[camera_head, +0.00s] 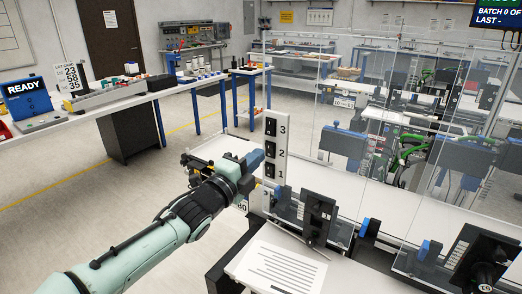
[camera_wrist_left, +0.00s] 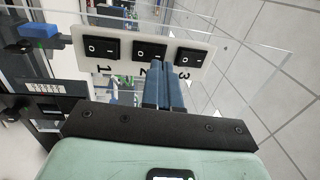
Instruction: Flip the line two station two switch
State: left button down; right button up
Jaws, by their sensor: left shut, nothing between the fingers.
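A white upright switch panel (camera_head: 284,140) stands at the near edge of the line, with black rocker switches numbered 3, 2 and 1 from top to bottom. The middle switch, number 2 (camera_head: 270,150), is beside my left gripper (camera_head: 257,158). In the left wrist view the panel (camera_wrist_left: 84,38) lies sideways, with switch 2 (camera_wrist_left: 147,51) between switches 1 (camera_wrist_left: 103,47) and 3 (camera_wrist_left: 191,56). My left gripper (camera_wrist_left: 163,66) is shut and empty, its blue fingertips at the lower right of switch 2. Contact cannot be told. My right gripper is out of view.
Clear upright panes (camera_head: 345,130) stand behind the switch panel. A printed sheet (camera_head: 277,266) and black fixtures (camera_head: 319,215) are on the near surface. A long table (camera_head: 80,113) with a READY display (camera_head: 25,98) is at the left. Open floor lies between.

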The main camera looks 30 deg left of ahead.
aim_at(269, 150)
pick_arm(q)
jog(key=shift+w+d+r, duration=0.1)
jog(key=shift+w+r, duration=0.05)
jog(key=shift+w, duration=1.25)
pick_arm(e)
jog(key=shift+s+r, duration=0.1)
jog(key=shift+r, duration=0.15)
pick_arm(q)
jog(key=shift+p, duration=0.35)
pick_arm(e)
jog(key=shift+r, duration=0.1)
